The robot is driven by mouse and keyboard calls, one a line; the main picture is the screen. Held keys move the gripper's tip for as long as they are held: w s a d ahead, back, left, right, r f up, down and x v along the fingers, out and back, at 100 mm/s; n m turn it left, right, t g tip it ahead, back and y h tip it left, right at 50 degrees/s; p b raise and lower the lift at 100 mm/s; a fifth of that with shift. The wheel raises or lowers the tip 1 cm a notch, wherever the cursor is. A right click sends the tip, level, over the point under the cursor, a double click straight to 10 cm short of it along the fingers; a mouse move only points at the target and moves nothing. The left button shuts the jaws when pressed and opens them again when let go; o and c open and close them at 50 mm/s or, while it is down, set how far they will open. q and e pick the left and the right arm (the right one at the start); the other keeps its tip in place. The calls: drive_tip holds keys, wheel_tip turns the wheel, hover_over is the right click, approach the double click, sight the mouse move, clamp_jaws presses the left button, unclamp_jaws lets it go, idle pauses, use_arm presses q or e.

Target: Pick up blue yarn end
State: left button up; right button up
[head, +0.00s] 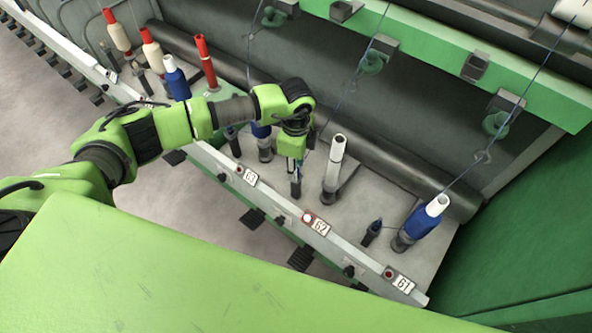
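Several blue yarn spools stand on the spinning frame: one (422,222) at the right near label 61, one (176,80) at the left, and one (261,130) partly hidden behind my arm. A thin thread (462,178) runs down to the right blue spool; a loose blue yarn end cannot be made out. My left gripper (296,186) points down between labels 63 and 62, just left of a bare white tube (335,163). Its fingers are too small to tell whether they are open or shut or hold anything. My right gripper is out of view.
A pale rail (270,190) with numbered plates runs along the front. Red spools (205,62) stand at the left. A green beam (440,50) with guide hooks hangs above. A short dark spindle (372,232) stands near label 61. Grey floor lies in front.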

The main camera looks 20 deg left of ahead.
use_arm(q)
drive_tip(key=c, duration=0.8)
